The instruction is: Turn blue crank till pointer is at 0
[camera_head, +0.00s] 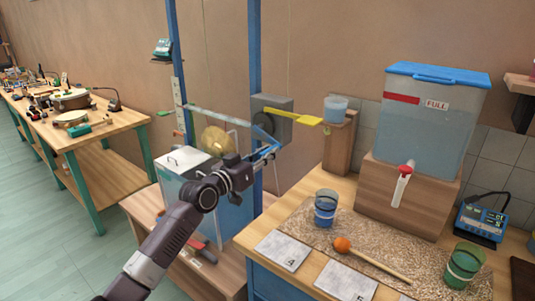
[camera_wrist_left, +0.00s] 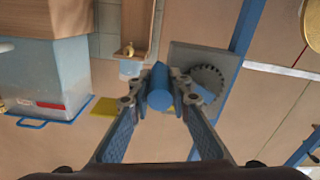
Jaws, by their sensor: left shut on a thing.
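The blue crank's handle (camera_wrist_left: 158,92) is a blue cylinder between the fingertips of my left gripper (camera_wrist_left: 158,97) in the left wrist view. My left gripper is shut on it. In the head view my left gripper (camera_head: 268,151) is just below a grey box (camera_head: 283,118) on a blue post. The box, with a dark toothed wheel, also shows in the left wrist view (camera_wrist_left: 208,70). A yellow flat arm (camera_head: 296,117) sticks out to the right from the box. A pale scale strip (camera_head: 180,105) is on the farther post. I cannot tell the pointer's reading. My right gripper is not in view.
A clear tank with a blue lid (camera_head: 431,110) stands on a wooden block at the right. A blue cup (camera_head: 326,207), a green cup (camera_head: 462,264) and an orange-headed mallet (camera_head: 342,244) are on the near table. A workbench (camera_head: 90,131) stands at the left.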

